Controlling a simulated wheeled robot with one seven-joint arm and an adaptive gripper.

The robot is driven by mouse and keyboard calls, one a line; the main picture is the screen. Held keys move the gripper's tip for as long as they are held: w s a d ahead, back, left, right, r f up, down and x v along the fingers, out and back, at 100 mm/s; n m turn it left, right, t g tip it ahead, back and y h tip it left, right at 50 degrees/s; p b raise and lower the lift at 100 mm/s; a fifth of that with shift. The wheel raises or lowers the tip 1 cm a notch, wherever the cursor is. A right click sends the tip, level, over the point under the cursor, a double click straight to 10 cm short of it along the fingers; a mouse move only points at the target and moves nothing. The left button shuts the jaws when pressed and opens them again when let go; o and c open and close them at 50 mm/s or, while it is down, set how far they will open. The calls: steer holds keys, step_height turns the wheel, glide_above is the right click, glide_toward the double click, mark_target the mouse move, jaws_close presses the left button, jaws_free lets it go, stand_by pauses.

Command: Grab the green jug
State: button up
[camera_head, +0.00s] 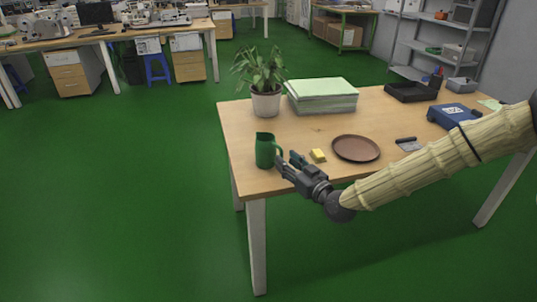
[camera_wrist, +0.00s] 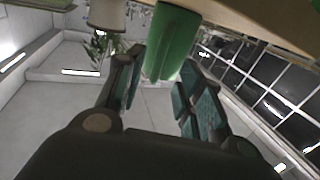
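The green jug (camera_head: 265,151) stands upright near the left front corner of the wooden table (camera_head: 235,130), its handle on the right side. My gripper (camera_head: 288,160) is just right of the jug, at about table height, pointing at the handle side. In the wrist view the jug (camera_wrist: 176,35) is at the top centre, between and just beyond the spread fingers of my gripper (camera_wrist: 163,70). The fingers are open with a gap on both sides of the green part. Whether a fingertip touches the jug I cannot tell.
A potted plant (camera_head: 265,104) and a green-white paper stack (camera_head: 322,96) stand behind the jug. A scraper (camera_head: 408,145) and blue box (camera_head: 453,116) are further right.

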mark_target(270, 153)
steer(key=shift+x, duration=2.25)
steer(key=shift+w+d+f, duration=0.1)
steer(key=shift+f, duration=0.05)
steer(key=shift+c, duration=0.2)
jaws_close()
